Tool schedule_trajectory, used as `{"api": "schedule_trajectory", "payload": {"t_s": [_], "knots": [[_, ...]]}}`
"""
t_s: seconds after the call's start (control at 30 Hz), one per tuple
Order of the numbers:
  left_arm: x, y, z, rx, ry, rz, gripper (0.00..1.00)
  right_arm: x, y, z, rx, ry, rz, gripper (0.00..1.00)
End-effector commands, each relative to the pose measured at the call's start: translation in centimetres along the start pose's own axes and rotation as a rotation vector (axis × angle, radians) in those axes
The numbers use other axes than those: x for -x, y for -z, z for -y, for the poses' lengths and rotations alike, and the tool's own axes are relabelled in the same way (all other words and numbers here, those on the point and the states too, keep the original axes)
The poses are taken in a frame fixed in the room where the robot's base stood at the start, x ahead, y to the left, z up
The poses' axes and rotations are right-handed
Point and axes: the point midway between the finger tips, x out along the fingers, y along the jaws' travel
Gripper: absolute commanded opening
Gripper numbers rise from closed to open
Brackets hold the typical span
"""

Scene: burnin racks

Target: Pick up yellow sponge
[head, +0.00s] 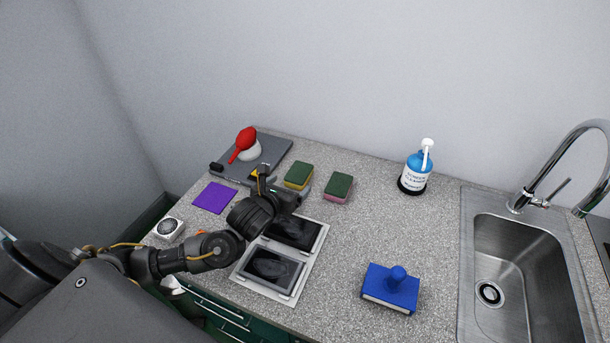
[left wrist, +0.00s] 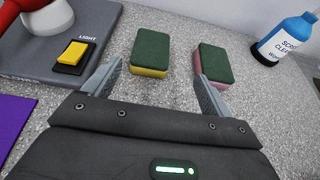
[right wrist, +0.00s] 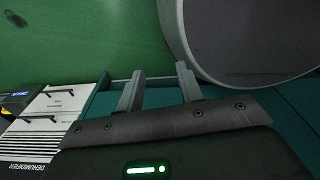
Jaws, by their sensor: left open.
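The yellow sponge has a dark green top and a yellow lower layer. It lies on the speckled counter in the head view (head: 298,175) and just beyond my left fingers in the left wrist view (left wrist: 150,54). My left gripper (head: 266,179) is open and empty. In the left wrist view its fingers (left wrist: 158,90) stand apart, with the yellow sponge ahead between their lines, nearer the left finger. My right gripper (right wrist: 158,86) shows only in the right wrist view, fingers apart and empty, away from the counter top.
A pink sponge with a green top (head: 338,187) lies right of the yellow one, close to my left gripper's right finger. A grey light box (head: 272,150) stands at left. A purple cloth (head: 214,197), blue bottle (head: 415,172), blue stamp-like tool (head: 391,287) and sink (head: 520,280) surround free counter.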

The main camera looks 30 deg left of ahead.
Motion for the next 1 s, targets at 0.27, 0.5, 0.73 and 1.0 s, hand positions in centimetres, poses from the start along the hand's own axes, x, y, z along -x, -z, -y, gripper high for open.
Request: {"api": "schedule_trajectory", "payload": {"t_s": [0.27, 0.5, 0.73, 1.0], "knots": [[-3.9, 0.0, -0.7, 0.006, -0.012, 0.0, 0.85, 0.9, -2.5, 0.3, 0.001, 0.004, 0.036, 0.36], [-5.0, 0.1, -0.4, 0.006, -0.006, -0.002, 0.85, 0.7, 1.4, -0.3, 0.002, -0.003, -0.02, 0.36], [-7.0, 0.5, -0.8, 0.007, -0.008, -0.004, 0.85, 1.9, 0.6, -0.6, 0.004, -0.006, -0.006, 0.36], [-9.9, 0.8, -1.0, 0.007, -0.006, -0.002, 0.85, 2.6, -1.0, -0.4, 0.005, -0.004, 0.016, 0.36]]}}
